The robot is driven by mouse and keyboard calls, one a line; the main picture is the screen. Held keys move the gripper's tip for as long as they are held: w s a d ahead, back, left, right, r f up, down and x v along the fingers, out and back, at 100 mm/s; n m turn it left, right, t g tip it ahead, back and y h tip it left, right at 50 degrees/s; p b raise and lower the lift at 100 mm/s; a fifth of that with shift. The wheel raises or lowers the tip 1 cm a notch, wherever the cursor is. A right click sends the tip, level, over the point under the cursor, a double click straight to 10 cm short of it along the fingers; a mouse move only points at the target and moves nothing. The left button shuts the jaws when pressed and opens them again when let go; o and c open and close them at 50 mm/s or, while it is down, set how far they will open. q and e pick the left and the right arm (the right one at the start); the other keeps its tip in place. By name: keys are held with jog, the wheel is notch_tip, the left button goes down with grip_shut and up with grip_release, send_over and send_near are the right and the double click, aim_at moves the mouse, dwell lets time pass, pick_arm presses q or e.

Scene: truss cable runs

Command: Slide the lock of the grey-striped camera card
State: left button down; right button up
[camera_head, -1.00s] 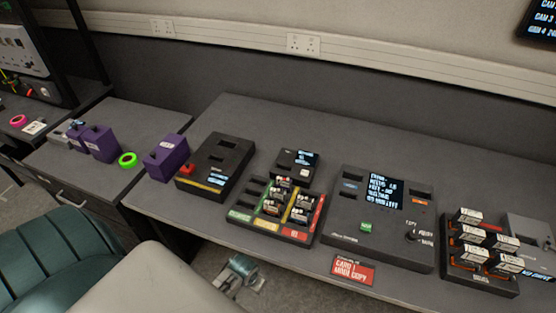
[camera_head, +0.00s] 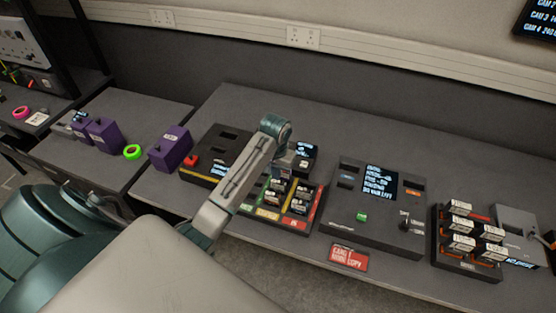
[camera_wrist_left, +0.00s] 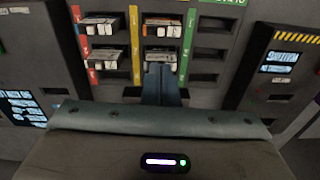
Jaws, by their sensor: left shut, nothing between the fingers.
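Several small camera cards with pale labels stand in the black sorting tray (camera_head: 318,203), which has green, yellow and red strips. In the left wrist view, two cards (camera_wrist_left: 101,25) (camera_wrist_left: 103,56) sit in one column and two more (camera_wrist_left: 162,28) (camera_wrist_left: 160,56) in the column beside it. I cannot make out which card has a grey stripe, nor its lock. My left gripper (camera_wrist_left: 162,83) is shut and empty, with its fingertips over the tray close to the nearer card of the second column. Whether they touch is unclear. In the head view my arm hides part of the tray.
A black console with a screen (camera_head: 380,180) stands right of the tray, and a rack of cards (camera_head: 470,262) is further right. A black box (camera_head: 222,137) and a purple block (camera_head: 171,147) are at left. A red sign (camera_head: 347,257) is at the front edge.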

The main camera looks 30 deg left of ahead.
pick_arm(q)
jog(key=w, duration=0.1)
jog(key=w+r, duration=0.1)
jog(key=w+a, duration=0.1)
jog(key=shift+r, duration=0.3)
send_over(278, 189)
jog(key=shift+w+a+f, duration=0.15)
jog(key=shift+w+f, duration=0.05)
jog(key=shift+f, duration=1.25)
jog(key=shift+w+a+f, duration=0.1)
jog(key=shift+w+f, duration=0.05)
jog(key=shift+f, duration=1.25)
jog(key=shift+f+b, duration=0.4)
jog(key=shift+f, duration=0.2)
jog(key=shift+r+p, duration=0.15)
jog(key=shift+p, duration=0.25)
jog(key=shift+s+a, duration=0.1)
jog(key=shift+a, duration=0.3)
dwell(0.6)
dwell(0.5)
dwell(0.5)
jog(key=shift+a, duration=0.2)
dwell(0.3)
jog(key=shift+f, duration=0.4)
dwell(0.6)
